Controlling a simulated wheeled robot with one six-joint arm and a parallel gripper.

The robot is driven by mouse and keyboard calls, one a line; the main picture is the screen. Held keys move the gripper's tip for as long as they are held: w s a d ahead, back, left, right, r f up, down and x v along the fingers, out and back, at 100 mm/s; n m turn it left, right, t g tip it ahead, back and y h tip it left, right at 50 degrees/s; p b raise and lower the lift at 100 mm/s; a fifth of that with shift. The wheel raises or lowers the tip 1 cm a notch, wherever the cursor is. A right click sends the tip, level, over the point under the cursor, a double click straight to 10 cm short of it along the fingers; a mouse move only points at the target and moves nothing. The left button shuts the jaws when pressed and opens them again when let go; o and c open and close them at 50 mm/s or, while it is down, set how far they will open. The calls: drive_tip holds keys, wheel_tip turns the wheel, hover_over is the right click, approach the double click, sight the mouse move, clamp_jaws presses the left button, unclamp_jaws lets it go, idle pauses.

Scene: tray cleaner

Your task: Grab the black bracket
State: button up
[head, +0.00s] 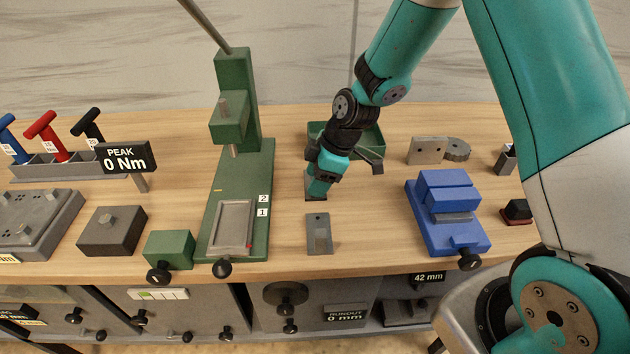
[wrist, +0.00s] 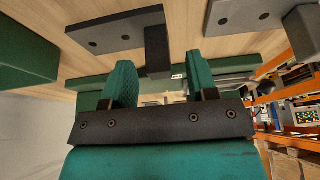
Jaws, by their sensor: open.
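The black bracket (wrist: 112,32) shows in the wrist view as a dark flat plate with two holes, with a dark block-like leg (wrist: 158,52) at its right end. It lies on the wooden table beyond my fingertips. My gripper (wrist: 160,78) is open, with its two green fingers apart. The leg lines up with the gap between them, and I see no contact. In the head view my gripper (head: 318,192) points down near the table in front of the green tray. A dark piece (head: 309,185) shows at its tips, mostly hidden; it may be the bracket.
A grey plate (head: 319,234) lies in front of my gripper. A green press (head: 262,175) stands to the left, a blue vise (head: 447,205) to the right. A green tray (head: 366,138) sits close behind. Bare wood lies between my gripper and the vise.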

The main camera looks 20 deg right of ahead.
drive_tip(key=shift+a+f, duration=0.15)
drive_tip(key=shift+f, duration=0.3)
drive_tip(key=shift+c, duration=0.2)
clamp_jaws()
drive_tip(key=shift+w+r, duration=0.1)
drive_tip(key=shift+r, duration=0.1)
